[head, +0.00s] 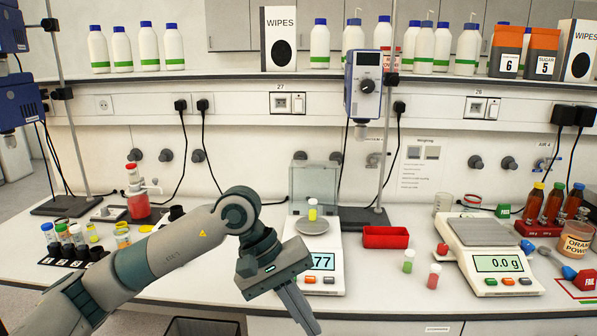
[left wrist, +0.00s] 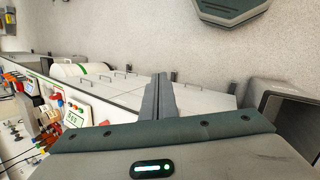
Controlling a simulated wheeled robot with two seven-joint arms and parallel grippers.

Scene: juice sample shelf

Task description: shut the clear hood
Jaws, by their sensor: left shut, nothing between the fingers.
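The clear hood (head: 299,184) is a see-through grey box at the back of the left balance (head: 330,250). It stands raised behind the round pan (head: 312,227), leaving the pan uncovered. A small vial with a yellow cap (head: 312,209) stands upright on the pan. My left gripper (head: 303,312) is in front of the balance at the bench's front edge, shut and empty, fingers pointing down. My forearm partly hides the balance's left side and display. The left wrist view shows the shut fingers (left wrist: 159,100); I cannot make out the hood there. My right gripper is not in view.
A red tray (head: 386,238) and green (head: 408,260) and red (head: 433,275) vials stand right of the balance. A second balance (head: 494,262) is further right. A stirrer on a stand (head: 366,85) rises behind the tray. A rack of vials (head: 75,250) sits at left.

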